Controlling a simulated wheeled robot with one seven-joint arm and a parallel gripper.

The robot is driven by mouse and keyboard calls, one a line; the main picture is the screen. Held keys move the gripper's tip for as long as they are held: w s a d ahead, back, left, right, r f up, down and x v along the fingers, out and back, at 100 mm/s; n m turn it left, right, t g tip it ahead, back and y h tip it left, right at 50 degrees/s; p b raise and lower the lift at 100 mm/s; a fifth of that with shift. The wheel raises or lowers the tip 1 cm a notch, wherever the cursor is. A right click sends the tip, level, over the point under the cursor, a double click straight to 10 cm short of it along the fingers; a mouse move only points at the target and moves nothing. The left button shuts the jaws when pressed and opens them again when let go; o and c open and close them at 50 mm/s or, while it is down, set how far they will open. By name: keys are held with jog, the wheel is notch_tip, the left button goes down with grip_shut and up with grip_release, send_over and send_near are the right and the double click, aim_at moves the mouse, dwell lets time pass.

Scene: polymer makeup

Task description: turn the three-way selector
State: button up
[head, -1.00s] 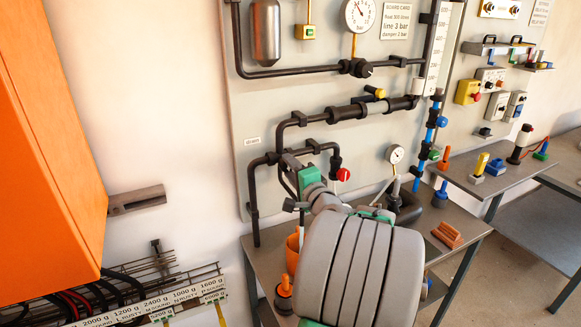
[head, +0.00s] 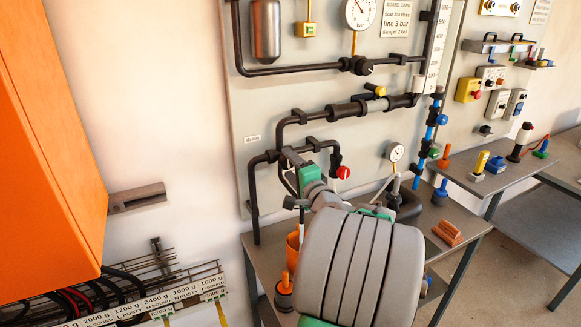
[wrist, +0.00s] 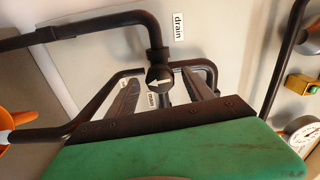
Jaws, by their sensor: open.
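The three-way selector (wrist: 158,78) is a round black knob with a white pointer, set at a junction of dark pipes in the wrist view. A "drain" label (wrist: 178,27) is above it and a "main" label (wrist: 152,100) just below it. The third label, at left, is mostly hidden by a finger. My gripper (wrist: 161,82) is open, with one dark finger on each side of the knob in the picture. I cannot tell whether either finger touches it. In the head view my gripper (head: 291,180) is at the lower pipes, and it hides the selector.
A red-handled valve (head: 343,172) is just right of my gripper. A pressure gauge (head: 396,152) stands farther right. Below is a grey table (head: 455,212) with an orange block (head: 447,233). An orange cabinet (head: 45,150) fills the left side.

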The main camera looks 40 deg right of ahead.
jog(key=b+v, duration=0.2)
jog(key=v, duration=0.5)
jog(key=shift+s+a, duration=0.2)
jog(key=shift+s, duration=0.2)
jog(key=shift+r, duration=0.1)
dwell(2.0)
